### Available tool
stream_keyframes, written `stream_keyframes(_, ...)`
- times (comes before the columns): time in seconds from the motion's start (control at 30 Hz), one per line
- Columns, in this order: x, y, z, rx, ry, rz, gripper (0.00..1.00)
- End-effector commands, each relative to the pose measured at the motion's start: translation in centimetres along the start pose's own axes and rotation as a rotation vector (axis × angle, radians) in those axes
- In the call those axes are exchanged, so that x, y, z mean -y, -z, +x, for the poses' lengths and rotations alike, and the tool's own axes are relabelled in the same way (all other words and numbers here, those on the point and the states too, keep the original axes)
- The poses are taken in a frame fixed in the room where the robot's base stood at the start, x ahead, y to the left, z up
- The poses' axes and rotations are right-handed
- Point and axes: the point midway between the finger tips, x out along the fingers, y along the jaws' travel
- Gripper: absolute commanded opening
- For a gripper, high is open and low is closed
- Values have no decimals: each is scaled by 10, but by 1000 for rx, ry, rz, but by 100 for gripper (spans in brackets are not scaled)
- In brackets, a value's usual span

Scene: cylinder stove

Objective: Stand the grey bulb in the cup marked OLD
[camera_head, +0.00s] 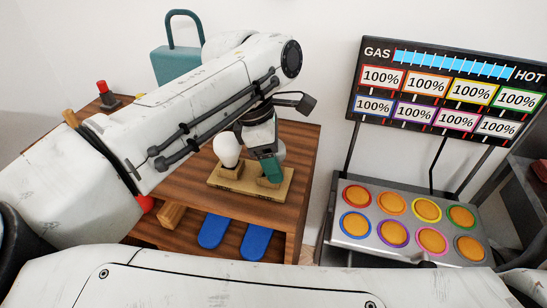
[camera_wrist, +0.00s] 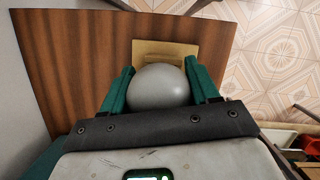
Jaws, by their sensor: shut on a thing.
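My gripper (camera_head: 269,168) is shut on the grey bulb (camera_head: 281,150), low over the right half of a pale wooden stand (camera_head: 238,187). In the wrist view the round grey bulb (camera_wrist: 160,87) sits between the two green fingers. A white bulb (camera_head: 227,149) stands upright in a holder on the left half of the stand. Under my gripper a second wooden holder (camera_head: 267,182) shows partly. The fingers hide the grey bulb's lower end, so I cannot tell whether it is in that holder. No OLD mark is readable.
The stand is on a brown wooden table (camera_head: 292,143). A teal bag (camera_head: 172,66) and a red-topped button (camera_head: 104,92) are at the back left. Blue pads (camera_head: 213,231) lie on a lower shelf. A stove (camera_head: 373,245) with coloured rings and a GAS panel (camera_head: 445,90) stands right.

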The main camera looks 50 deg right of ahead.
Motion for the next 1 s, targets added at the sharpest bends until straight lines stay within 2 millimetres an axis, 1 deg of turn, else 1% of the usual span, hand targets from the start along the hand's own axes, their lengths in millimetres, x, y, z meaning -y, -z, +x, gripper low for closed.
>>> stream_keyframes(0.2,0,1,5,0,0,0,30)
stream_keyframes(0.23,0,1,4,0,0,0,61)
stream_keyframes(0.53,0,1,4,0,0,0,90)
stream_keyframes(0.77,0,1,4,0,0,0,90)
stream_keyframes(0.83,0,1,1,-1,0,0,90)
stream_keyframes(0.93,0,2,-9,-2,-2,-1,90)
stream_keyframes(1.0,-1,2,-21,-2,-3,-2,90)
